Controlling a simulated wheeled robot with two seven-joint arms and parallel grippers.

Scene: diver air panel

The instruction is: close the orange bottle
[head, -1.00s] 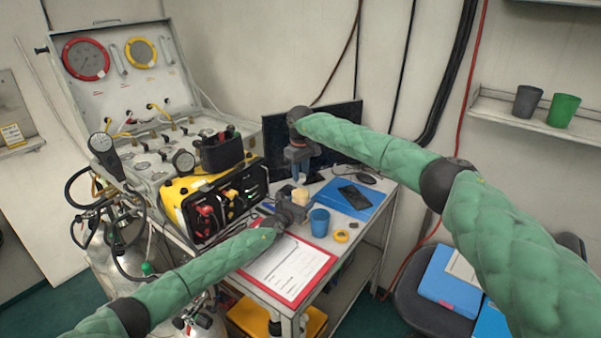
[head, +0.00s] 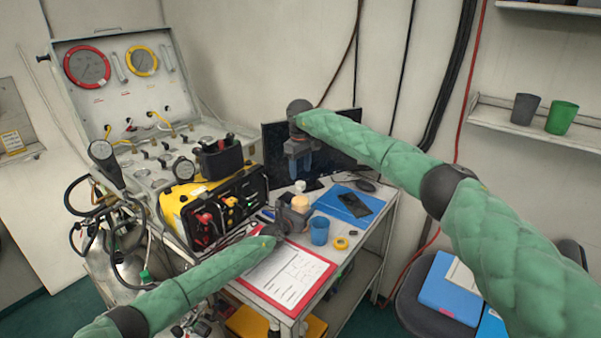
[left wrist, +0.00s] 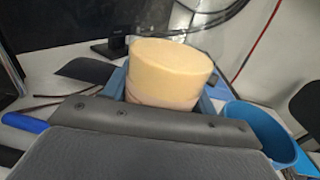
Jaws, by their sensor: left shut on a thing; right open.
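The pale orange bottle (head: 300,203) stands upright near the back of the table. My left gripper (head: 293,216) is shut around it. In the left wrist view, the bottle (left wrist: 170,75) rises between the blue jaws with a smooth, flat pale-orange top. A faint line divides the upper part from a paler, pinkish lower band; I cannot tell surely whether the top part is a separate lid. My right gripper (head: 300,165) is open above and behind the bottle, fingers pointing down, apart from it. A small white object (head: 299,186) shows below its fingers; I cannot tell what it is.
A blue cup (head: 319,231) stands close right of the bottle, with a yellow ring (head: 341,243) beside it. A red clipboard (head: 325,268) lies in front. A yellow-black case (head: 185,204) is left, a monitor (head: 335,140) behind, and a blue folder (head: 338,211) right.

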